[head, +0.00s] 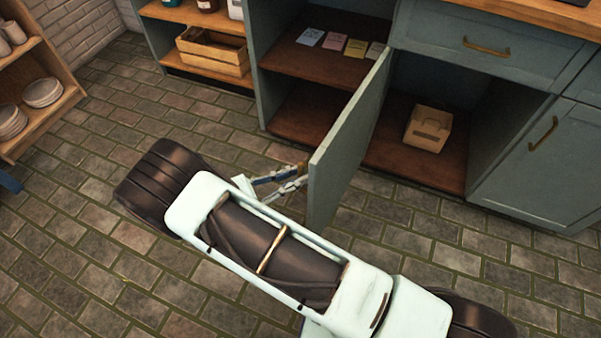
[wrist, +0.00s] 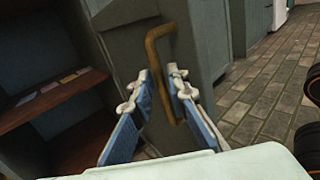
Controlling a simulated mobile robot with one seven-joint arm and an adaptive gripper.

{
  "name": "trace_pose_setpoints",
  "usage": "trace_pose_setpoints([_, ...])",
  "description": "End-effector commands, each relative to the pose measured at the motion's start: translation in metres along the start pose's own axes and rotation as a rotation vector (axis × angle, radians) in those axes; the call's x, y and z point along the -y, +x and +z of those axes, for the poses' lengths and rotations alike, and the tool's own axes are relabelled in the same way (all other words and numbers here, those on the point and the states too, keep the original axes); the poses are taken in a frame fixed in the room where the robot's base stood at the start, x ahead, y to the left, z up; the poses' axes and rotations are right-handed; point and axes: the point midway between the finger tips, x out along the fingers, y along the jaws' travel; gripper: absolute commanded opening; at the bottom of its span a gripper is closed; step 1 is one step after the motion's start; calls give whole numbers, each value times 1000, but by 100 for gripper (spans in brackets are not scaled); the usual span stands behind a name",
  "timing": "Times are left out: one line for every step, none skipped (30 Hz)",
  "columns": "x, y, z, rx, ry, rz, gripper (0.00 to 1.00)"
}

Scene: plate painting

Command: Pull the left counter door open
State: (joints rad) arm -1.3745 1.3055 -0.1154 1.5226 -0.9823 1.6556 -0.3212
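The left counter door (head: 345,150) is grey-green and stands swung wide open, out from the cabinet toward me. Its brass-coloured bar handle (wrist: 154,48) shows large in the wrist view. In the head view my gripper (head: 302,177) is beside the left face of the door, near its free edge. In the wrist view my gripper (wrist: 161,80) has its two fingertips apart, on either side of the handle bar, with a gap visible. I cannot tell whether either finger touches the bar.
The open cabinet holds several cards (head: 333,42) on its shelf and a cardboard box (head: 428,128) at the bottom right. A shut door (head: 545,150) and a drawer (head: 490,45) are to the right. A wooden crate (head: 212,52) is on the left shelving. The brick floor at left is clear.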

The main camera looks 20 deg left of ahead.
Motion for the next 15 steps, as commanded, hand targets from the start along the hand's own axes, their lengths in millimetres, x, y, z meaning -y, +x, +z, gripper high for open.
trace_pose_setpoints([-1, -10, -1, -3, 1, 4, 15])
trace_pose_setpoints([0, -16, -1, -2, 1, 4, 15])
trace_pose_setpoints([0, -24, -1, -3, 1, 4, 15])
trace_pose_setpoints([0, -31, -1, -3, 2, 4, 15])
trace_pose_setpoints([0, -38, -1, -3, 2, 4, 15])
trace_pose_setpoints([0, -47, -1, -3, 1, 4, 15])
trace_pose_setpoints([0, -54, -1, -3, 2, 4, 15])
trace_pose_setpoints([-1, -60, -1, -3, 2, 4, 15])
trace_pose_setpoints([0, -68, -1, -2, 2, 3, 15])
trace_pose_setpoints([0, -74, -1, -3, 1, 3, 15])
trace_pose_setpoints([0, -80, -1, -2, 0, 3, 15])
trace_pose_setpoints([0, -86, -1, -2, 2, 3, 15])
trace_pose_setpoints([-1, -90, -1, -2, 2, 3, 15])
trace_pose_setpoints([-1, -93, -1, -1, 2, 2, 15])
trace_pose_setpoints([0, -97, -1, 0, 1, 1, 15])
